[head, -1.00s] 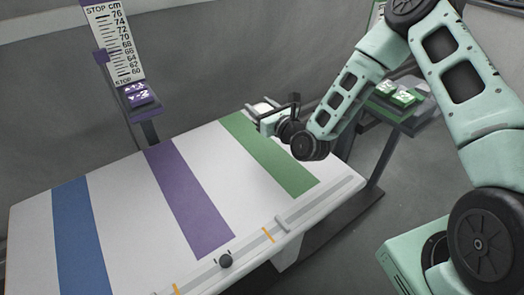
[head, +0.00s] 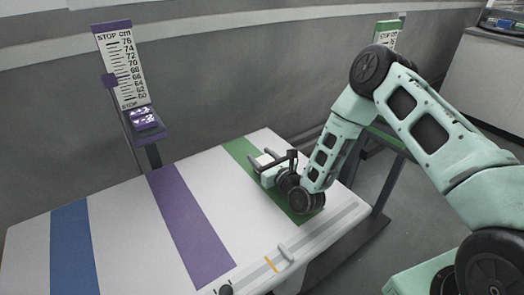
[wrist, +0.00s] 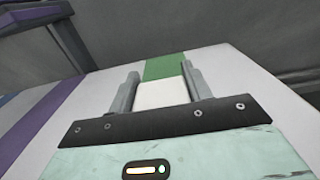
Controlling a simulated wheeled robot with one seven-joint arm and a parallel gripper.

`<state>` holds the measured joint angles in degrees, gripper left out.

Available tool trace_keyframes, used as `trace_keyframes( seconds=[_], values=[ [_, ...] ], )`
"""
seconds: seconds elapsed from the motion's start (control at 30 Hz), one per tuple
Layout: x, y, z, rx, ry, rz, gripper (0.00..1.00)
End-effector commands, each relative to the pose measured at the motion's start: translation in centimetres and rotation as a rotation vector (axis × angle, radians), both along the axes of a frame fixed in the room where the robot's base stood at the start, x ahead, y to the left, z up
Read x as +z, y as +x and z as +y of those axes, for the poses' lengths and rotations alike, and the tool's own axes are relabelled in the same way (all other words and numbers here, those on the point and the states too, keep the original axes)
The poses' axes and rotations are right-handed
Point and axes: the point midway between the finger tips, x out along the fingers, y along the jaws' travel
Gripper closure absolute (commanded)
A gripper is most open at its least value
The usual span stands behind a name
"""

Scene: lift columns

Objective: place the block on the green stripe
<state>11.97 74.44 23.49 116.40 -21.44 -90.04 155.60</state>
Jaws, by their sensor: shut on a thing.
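The block (wrist: 162,94) is white and sits between the two grey fingers of my gripper (wrist: 163,88) in the wrist view. In the head view, my gripper (head: 266,159) is over the green stripe (head: 238,150), with the pale block (head: 268,157) partly hidden by the fingers. The green stripe also shows just beyond the block in the wrist view (wrist: 164,66). My gripper is shut on the block. I cannot tell whether the block touches the table surface.
The white table (head: 125,215) also has a purple stripe (head: 190,225) and a blue stripe (head: 72,250).

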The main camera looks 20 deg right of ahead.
Motion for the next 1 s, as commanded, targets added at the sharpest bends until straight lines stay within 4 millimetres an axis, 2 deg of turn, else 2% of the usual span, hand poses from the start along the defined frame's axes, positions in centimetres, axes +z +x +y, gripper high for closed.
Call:
trace_keyframes(
  seconds=[0.37,0.4,0.47,0.8,1.0],
  values=[
    [-0.2,0.1,0.0,0.000,0.003,-0.007,1.00],
    [-0.4,0.0,0.0,0.000,0.001,-0.002,0.43],
    [-0.3,0.0,0.0,0.000,0.001,-0.002,0.29],
    [0.1,0.0,0.0,0.000,0.000,-0.002,0.29],
    [-0.3,-2.7,-1.0,-0.002,0.003,0.005,0.29]
  ],
)
